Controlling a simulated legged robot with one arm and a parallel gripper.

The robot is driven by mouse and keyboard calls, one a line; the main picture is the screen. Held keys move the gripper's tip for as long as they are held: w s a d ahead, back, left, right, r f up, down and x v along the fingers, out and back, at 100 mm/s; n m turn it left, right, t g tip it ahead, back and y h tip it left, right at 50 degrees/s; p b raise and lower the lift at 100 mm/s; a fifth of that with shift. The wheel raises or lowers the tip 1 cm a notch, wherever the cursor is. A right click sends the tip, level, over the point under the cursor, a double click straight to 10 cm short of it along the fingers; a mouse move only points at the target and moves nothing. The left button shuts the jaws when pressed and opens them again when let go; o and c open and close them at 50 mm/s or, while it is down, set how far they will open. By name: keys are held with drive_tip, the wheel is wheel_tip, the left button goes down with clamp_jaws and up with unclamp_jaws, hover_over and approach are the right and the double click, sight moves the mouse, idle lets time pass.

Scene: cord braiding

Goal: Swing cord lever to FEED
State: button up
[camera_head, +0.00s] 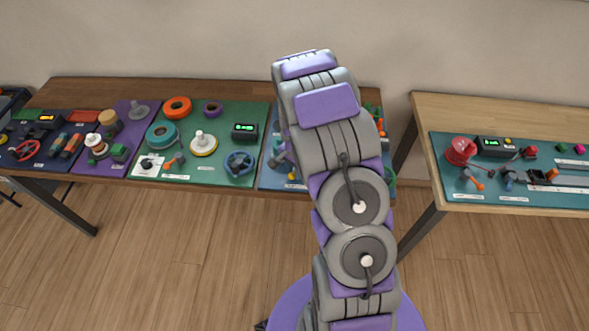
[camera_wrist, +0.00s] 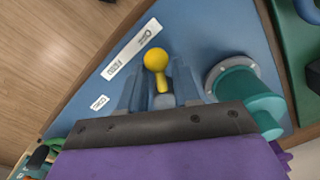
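The cord lever (camera_wrist: 155,60) shows in the wrist view as a yellow ball knob on a short yellow stem above a grey base. It stands on a blue panel (camera_wrist: 205,35). My gripper (camera_wrist: 159,78) is open, with one blue-grey finger on each side of the lever stem. I cannot tell whether either finger touches it. A white label (camera_wrist: 132,50) with small, hard-to-read print lies beside the knob. A smaller label (camera_wrist: 97,104) lies farther left. In the head view my own arm hides the gripper and the lever.
A teal flanged cylinder (camera_wrist: 262,98) stands close to the right finger. A green panel (camera_wrist: 293,25) begins beyond the blue one. The brown bench (camera_head: 230,92) carries several panels. A lighter table (camera_head: 425,103) stands apart to the right, with open floor between.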

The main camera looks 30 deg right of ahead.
clamp_jaws()
drive_tip(key=shift+s+d+n+p, duration=0.15)
drive_tip(key=shift+s+n+p, duration=0.2)
drive_tip(key=shift+n+p, duration=0.6)
drive_tip(key=n, duration=0.1)
drive_tip(key=n+p, duration=0.1)
drive_tip(key=s+n, duration=0.1)
drive_tip(key=n, duration=0.1)
drive_tip(key=shift+d, duration=0.4)
drive_tip(key=n+p, duration=0.1)
drive_tip(key=d+n, duration=0.1)
drive_tip(key=n, duration=0.1)
drive_tip(key=shift+s+p, duration=0.2)
drive_tip(key=shift+p, duration=0.15)
drive_tip(key=shift+s+d+n+p, duration=0.1)
drive_tip(key=shift+d+n+p, duration=0.25)
drive_tip(key=shift+n, duration=0.65)
drive_tip(key=shift+d+n+p, duration=0.2)
drive_tip(key=shift+d+n, duration=0.15)
drive_tip(key=shift+n, duration=0.6)
